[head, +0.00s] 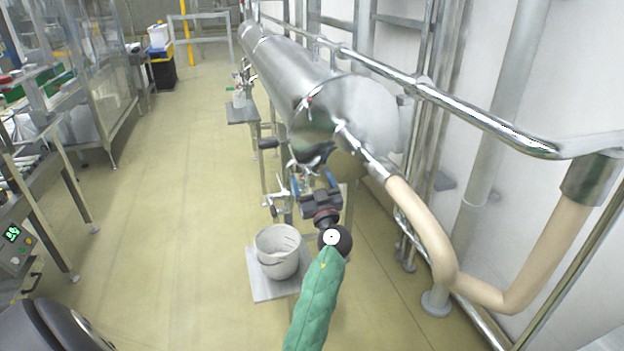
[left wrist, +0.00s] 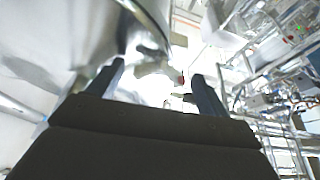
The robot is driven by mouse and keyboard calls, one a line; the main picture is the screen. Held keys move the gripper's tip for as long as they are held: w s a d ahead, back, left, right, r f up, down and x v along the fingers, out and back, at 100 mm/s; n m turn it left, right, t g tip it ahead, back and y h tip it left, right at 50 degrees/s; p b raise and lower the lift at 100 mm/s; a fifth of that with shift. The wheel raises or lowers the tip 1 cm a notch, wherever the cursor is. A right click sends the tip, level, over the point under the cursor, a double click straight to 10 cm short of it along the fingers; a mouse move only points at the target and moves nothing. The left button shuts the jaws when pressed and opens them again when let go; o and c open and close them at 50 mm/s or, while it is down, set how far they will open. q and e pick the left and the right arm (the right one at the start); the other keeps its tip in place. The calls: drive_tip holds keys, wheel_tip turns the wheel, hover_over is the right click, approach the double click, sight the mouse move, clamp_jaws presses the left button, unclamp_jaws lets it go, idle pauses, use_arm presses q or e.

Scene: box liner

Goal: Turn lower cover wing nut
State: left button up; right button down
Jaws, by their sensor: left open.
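The long steel vessel (head: 285,75) ends in a round, shiny cover (head: 345,115) facing me. My left gripper (head: 314,181), at the end of the green-sleeved arm, is just below the cover's lower edge, with its two blue-tipped fingers pointing toward it. It is open. In the left wrist view the two dark fingers (left wrist: 155,90) stand apart, and a shiny metal part (left wrist: 150,58) of the vessel shows between and beyond them. I cannot clearly make out the lower wing nut; glare, blur and the gripper obscure that area. My right gripper is not in view.
A whitish bucket (head: 278,255) stands on a low platform (head: 262,286) below the gripper. A valve with a black handle (head: 268,144) is left of the cover. A beige pipe (head: 425,220) and steel rail (head: 480,112) run at right.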

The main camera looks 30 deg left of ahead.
use_arm(q)
drive_tip(key=c, duration=1)
